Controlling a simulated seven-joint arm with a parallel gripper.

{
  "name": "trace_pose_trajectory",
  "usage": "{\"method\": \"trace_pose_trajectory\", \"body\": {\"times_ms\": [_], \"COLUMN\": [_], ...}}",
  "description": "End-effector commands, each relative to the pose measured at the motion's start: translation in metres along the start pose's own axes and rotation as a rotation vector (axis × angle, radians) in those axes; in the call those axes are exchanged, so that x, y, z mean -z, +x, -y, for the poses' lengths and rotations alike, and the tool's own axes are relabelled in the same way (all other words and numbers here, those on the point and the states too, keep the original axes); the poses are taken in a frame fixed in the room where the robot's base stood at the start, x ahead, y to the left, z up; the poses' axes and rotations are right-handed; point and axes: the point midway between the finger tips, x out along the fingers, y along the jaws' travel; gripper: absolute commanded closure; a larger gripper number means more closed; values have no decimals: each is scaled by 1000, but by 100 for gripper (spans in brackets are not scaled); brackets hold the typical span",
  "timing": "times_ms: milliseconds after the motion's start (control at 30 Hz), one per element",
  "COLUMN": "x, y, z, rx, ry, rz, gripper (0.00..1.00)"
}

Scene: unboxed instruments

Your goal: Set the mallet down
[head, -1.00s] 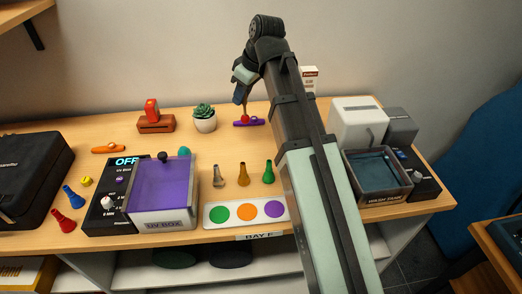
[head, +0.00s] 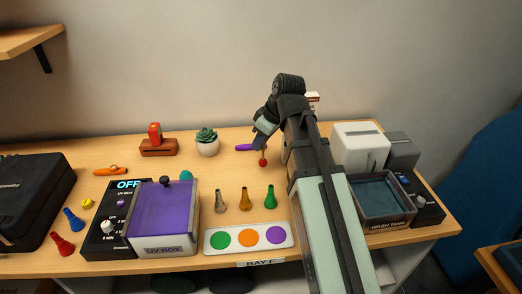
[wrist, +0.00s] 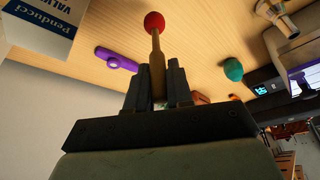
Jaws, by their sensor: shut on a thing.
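My gripper (wrist: 158,78) is shut on the wooden handle of the mallet (wrist: 156,48). The mallet's round red head points away from the fingers in the wrist view. In the head view my gripper (head: 261,143) is over the back middle of the table, with the red mallet head (head: 263,162) hanging below it. The handle is mostly hidden there. I cannot tell whether the head touches the tabletop (head: 290,172).
A purple kazoo (head: 243,147) lies just behind and left of the mallet. A potted succulent (head: 207,142) stands further left. The wash tank (head: 380,202) is at right. Bare wood surrounds the mallet head.

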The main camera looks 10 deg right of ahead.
Motion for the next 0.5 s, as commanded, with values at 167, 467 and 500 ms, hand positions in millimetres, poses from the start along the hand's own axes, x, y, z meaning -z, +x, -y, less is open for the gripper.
{"method": "trace_pose_trajectory", "body": {"times_ms": [167,467,500], "x": [-6,-14,-14], "y": [13,34,33], "z": [1,0,0], "rx": [1,0,0], "ry": [0,0,0], "rz": [2,0,0], "gripper": [100,100,100]}}
